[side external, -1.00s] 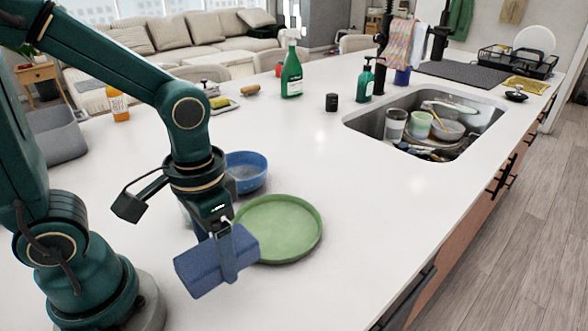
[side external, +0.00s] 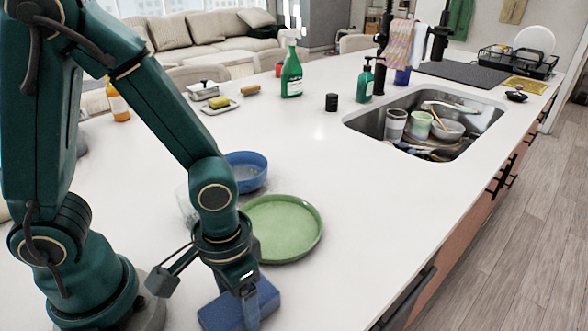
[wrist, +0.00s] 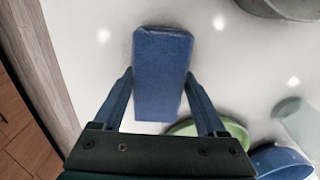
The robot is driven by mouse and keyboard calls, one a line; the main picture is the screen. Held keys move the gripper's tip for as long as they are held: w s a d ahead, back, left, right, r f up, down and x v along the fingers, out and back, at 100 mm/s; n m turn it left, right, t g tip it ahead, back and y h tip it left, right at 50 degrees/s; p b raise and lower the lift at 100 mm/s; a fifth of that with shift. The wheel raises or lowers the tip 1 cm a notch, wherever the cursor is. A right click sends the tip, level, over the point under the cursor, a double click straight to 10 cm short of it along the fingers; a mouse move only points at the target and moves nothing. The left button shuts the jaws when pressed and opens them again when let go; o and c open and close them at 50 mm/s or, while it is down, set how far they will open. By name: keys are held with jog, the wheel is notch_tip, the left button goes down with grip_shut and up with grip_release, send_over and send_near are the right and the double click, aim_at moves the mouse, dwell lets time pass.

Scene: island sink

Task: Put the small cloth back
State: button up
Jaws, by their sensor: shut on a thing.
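The small cloth (side external: 222,313) is a blue, folded, block-like bundle low in the side external view, in front of the green plate (side external: 283,228). My gripper (side external: 249,303) points down with its fingers on the two long sides of the cloth. In the wrist view the cloth (wrist: 163,65) lies between both fingers of my gripper (wrist: 158,80), which is shut on it. The cloth is at or just above the white counter; I cannot tell whether it touches. My gripper hides part of its middle.
A blue bowl (side external: 247,171) stands behind the green plate, with a clear container (side external: 186,207) partly hidden by my arm. The sink (side external: 452,103) holds dishes at the right. The counter right of the plate is clear. A counter edge (wrist: 52,60) runs near the cloth.

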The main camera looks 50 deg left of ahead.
aim_at(237, 300)
jog(key=shift+f, duration=0.15)
jog(key=o, duration=1.1)
notch_tip(237, 300, up, 12)
jog(key=shift+w+a+r+t, duration=0.1)
jog(key=shift+a+r+t, duration=0.45)
jog(key=shift+a+t, duration=0.5)
jog(key=shift+w+a+r+t, duration=0.1)
jog(key=shift+a+r+t, duration=0.6)
jog(key=shift+a, duration=0.55)
jog(key=shift+a+r+t, duration=0.4)
jog(key=shift+a+t, duration=0.65)
jog(key=shift+a, duration=0.1)
